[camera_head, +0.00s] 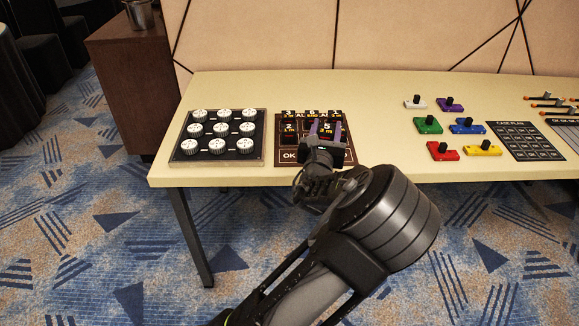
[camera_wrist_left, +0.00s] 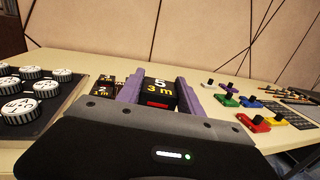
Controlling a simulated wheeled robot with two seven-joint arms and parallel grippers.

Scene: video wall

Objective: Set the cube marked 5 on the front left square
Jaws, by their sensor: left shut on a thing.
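The black cube marked 5 (camera_head: 327,126) sits between the purple fingers of my left gripper (camera_head: 325,131), over the right part of a dark brown board. In the left wrist view the cube (camera_wrist_left: 160,93) shows a white 5, a yellow "3 m" and a red patch, with a finger of my left gripper (camera_wrist_left: 158,88) on each side. Whether it touches the board is hidden. The board (camera_head: 287,157) has lettering along its front. A dark cube marked 2 (camera_head: 289,130) stands left of the held cube. My right gripper is out of view.
More dark cubes (camera_head: 289,114) line the board's back. A black panel with white knobs (camera_head: 218,134) lies left of it. Coloured blocks with black knobs (camera_head: 428,125) and a black card (camera_head: 525,141) lie right. Bare tabletop (camera_head: 375,110) separates them from the board.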

